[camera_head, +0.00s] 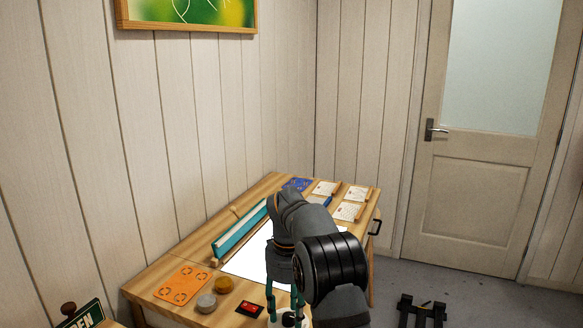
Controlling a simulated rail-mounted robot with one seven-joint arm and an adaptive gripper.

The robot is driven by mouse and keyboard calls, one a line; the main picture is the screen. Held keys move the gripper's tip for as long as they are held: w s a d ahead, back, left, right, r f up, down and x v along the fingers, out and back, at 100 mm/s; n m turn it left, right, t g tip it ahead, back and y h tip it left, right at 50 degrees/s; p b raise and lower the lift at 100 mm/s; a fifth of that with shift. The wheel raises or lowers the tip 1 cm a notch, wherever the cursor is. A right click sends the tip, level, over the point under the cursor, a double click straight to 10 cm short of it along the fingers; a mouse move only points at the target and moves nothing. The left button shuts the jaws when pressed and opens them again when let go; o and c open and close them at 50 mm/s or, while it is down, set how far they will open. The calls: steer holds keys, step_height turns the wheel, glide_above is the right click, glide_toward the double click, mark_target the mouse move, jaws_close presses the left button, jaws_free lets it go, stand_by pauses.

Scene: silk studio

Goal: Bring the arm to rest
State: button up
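My arm reaches over the right front part of a wooden table (165,262), its dark grey links covering part of the table top. My gripper (284,306) points down near the table's front edge, with two teal-and-dark fingers set apart. I see nothing held between them. A small white round thing, partly cut off by the frame's bottom edge, shows by the fingertips; whether they touch it I cannot tell.
The table holds a white sheet (243,264), teal bar (240,232), orange patterned sheet (183,286), grey (206,302) and amber (223,284) round pots, a black-red box (249,308), several cards (347,211) and a blue patterned piece (297,184). A door (485,190) stands right.

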steer(key=shift+f, duration=0.45)
